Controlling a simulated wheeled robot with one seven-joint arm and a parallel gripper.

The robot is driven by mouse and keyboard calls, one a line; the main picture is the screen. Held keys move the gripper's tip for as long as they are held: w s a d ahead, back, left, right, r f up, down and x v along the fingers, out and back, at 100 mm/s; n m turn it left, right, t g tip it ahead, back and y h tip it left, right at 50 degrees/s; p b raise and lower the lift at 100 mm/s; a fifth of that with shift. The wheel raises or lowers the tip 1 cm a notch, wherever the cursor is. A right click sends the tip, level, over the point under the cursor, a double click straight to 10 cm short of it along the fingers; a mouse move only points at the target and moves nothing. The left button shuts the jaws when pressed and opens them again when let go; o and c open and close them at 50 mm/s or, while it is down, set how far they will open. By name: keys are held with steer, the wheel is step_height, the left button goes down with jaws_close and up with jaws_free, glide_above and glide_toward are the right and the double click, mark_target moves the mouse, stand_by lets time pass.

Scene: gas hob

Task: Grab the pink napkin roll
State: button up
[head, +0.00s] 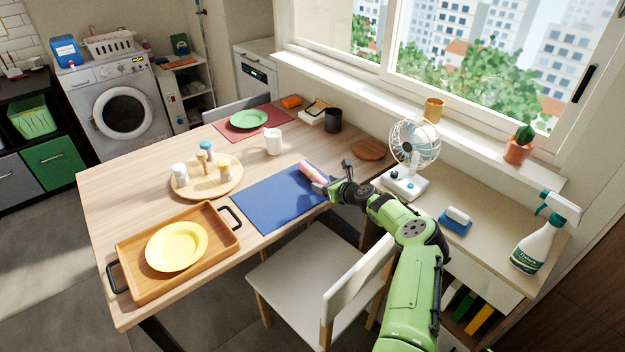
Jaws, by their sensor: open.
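The pink napkin roll (312,171) lies at the upper right edge of the blue placemat (276,203) on the wooden table. It is a small pink cylinder with a paler end, and its lower end is partly hidden by my gripper. My gripper (333,178) is open, with its dark fingers at the lower right end of the roll. One finger shows just beyond the roll and the other overlaps its lower end in the picture. I cannot tell whether the fingers touch it.
A white mug (273,142), a black cup (333,120) and a round wooden coaster (369,149) stand behind the placemat. A white fan (413,150) is right of my arm. A wooden tray (133,279) with a yellow plate (176,246) is at front left. A chair (300,268) is below.

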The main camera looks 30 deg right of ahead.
steer(key=shift+w+f, duration=0.15)
steer(key=shift+w, duration=0.3)
steer(key=shift+c, duration=0.3)
steer(key=c, duration=1)
step_height(320, 180, up, 18)
steer(key=p, duration=0.4)
